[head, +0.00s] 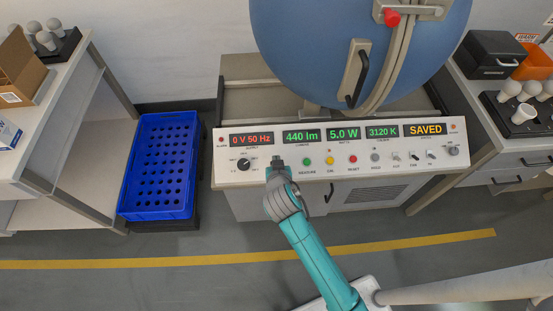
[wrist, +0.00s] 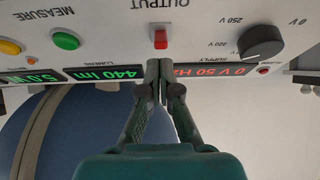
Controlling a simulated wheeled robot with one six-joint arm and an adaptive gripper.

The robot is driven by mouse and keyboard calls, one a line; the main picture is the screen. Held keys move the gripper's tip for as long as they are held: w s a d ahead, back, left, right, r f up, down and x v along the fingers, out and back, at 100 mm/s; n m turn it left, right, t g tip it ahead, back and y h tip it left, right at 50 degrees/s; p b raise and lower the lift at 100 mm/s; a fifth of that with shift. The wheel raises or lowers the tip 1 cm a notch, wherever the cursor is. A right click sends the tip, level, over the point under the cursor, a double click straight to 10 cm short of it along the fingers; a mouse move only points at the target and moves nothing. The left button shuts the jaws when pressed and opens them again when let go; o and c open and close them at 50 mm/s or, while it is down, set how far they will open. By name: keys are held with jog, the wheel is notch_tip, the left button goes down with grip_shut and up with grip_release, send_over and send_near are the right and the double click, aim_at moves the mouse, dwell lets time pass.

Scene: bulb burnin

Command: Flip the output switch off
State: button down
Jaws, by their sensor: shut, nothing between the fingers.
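The output switch (wrist: 160,39) is a small red rocker on the white control panel (head: 330,169), under the word OUTPUT in the upside-down wrist view. My gripper (wrist: 159,68) is shut and empty, its fingertips together right beside the switch. I cannot tell whether they touch it. In the head view my gripper (head: 277,163) is over the panel's left part and hides the switch. The supply display (head: 251,139) reads 0 V 50 Hz. The black voltage knob (wrist: 261,43) is beside the switch.
Green (head: 306,161), yellow (head: 330,160) and red (head: 353,159) buttons lie to the right on the panel. A large blue sphere (head: 310,60) stands behind it. A blue crate (head: 127,190) is at the left, with benches on both sides.

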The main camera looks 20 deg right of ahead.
jog(key=shift+s, duration=0.2)
jog(key=shift+s+a+r, duration=0.2)
jog(key=shift+s+a, duration=0.05)
jog(key=shift+s, duration=0.35)
